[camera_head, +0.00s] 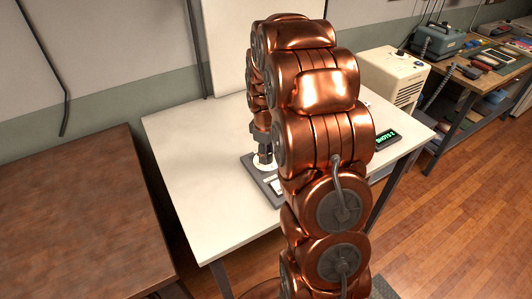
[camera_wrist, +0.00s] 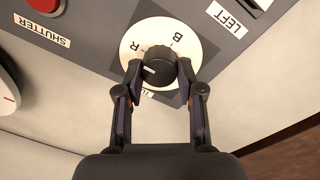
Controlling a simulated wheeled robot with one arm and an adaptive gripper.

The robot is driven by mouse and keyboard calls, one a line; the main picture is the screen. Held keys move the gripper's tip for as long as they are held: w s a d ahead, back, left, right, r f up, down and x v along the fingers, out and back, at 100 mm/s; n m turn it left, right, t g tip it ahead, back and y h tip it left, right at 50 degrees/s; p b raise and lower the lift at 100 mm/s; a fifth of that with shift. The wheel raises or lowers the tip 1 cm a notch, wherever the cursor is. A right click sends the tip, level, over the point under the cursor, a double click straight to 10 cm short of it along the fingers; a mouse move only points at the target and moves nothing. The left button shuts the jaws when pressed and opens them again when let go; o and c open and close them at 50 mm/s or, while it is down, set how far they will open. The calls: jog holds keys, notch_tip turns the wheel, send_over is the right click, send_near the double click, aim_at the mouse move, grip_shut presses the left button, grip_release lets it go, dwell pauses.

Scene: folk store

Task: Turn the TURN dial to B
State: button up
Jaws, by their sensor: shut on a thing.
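The TURN dial is a dark ribbed knob (camera_wrist: 161,66) on a round white plate (camera_wrist: 196,32) with letters, seen in the wrist view. The letters R and B show on the plate; other marks are partly hidden by the knob and fingers. A white pointer line on the knob faces left, a little below the R. My gripper (camera_wrist: 160,80) is shut on the knob, one finger at each side. In the head view my gripper (camera_head: 264,155) points down at the grey panel (camera_head: 250,163) on the white table; my arm hides much of the panel.
A brown table (camera_head: 75,215) is at left.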

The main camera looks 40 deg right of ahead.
jog(key=shift+f+b, duration=0.1)
jog(key=shift+b, duration=0.2)
jog(key=m+b, duration=0.3)
jog(key=shift+f, duration=0.2)
jog(key=m+b, duration=0.4)
jog(key=m, duration=0.1)
jog(key=shift+d+r+b, duration=0.1)
jog(key=shift+b, duration=0.3)
jog(key=m+b, duration=0.2)
jog(key=m, duration=0.3)
jog(key=shift+g, duration=0.3)
jog(key=m+b, duration=0.1)
jog(key=m, duration=0.3)
jog(key=shift+d+r+m, duration=0.1)
jog(key=shift+r+m, duration=0.05)
jog(key=shift+m, duration=0.15)
jog(key=o, duration=1.1)
jog(key=shift+o, duration=0.2)
jog(key=shift+r, duration=0.1)
